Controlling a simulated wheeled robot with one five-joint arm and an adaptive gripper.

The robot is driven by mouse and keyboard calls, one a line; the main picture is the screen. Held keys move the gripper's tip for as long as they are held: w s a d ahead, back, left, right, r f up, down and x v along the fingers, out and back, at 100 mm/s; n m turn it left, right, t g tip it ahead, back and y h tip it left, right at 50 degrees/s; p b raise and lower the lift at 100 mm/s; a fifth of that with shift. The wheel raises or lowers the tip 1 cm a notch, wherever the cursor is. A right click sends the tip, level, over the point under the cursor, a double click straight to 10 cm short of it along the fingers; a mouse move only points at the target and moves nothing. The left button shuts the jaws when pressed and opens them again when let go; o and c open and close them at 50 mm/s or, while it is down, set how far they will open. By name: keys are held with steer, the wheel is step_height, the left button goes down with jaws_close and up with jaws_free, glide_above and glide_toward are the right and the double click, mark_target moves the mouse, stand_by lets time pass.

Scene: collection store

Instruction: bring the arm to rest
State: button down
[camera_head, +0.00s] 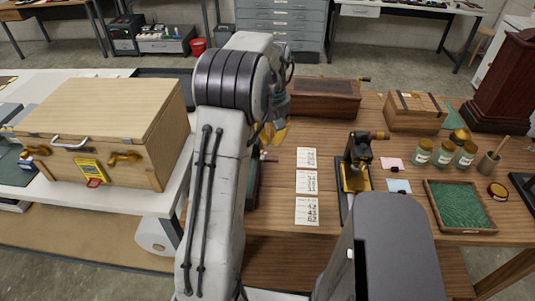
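My arm rises through the middle of the head view and bends over at the top. My gripper (275,132), with yellow fingertips, points down just right of the arm, above the wooden table (310,225). It is partly hidden behind my arm, and I cannot tell whether it is open or shut. I see nothing clearly held in it.
A wooden chest (105,115) stands on the white table at left. On the wooden table are number cards (307,182), a black and brass press (357,165), a green-lined tray (460,205), several jars (443,155), a dark wooden box (325,98) and a lighter box (415,112).

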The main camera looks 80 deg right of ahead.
stand_by(0.8)
steer(key=w+a+f+m+y, duration=0.1)
steer(key=a+f+m, duration=0.45)
steer(key=a, duration=0.25)
steer(key=w+a+r+n+t, duration=0.1)
steer(key=w+a+r+n, duration=0.3)
steer(key=a, duration=0.8)
steer(key=w+a+r+n+t, duration=0.1)
steer(key=w+a+r+n, duration=0.3)
steer(key=a, duration=0.9)
steer(key=w+a+r+n+t+h, duration=0.1)
steer(key=w+a+r+n, duration=0.3)
steer(key=w+a+n, duration=0.4)
steer(key=shift+w+a+r+t, duration=0.4)
steer(key=shift+w+a+t, duration=0.2)
steer(key=shift+w+a, duration=1.4)
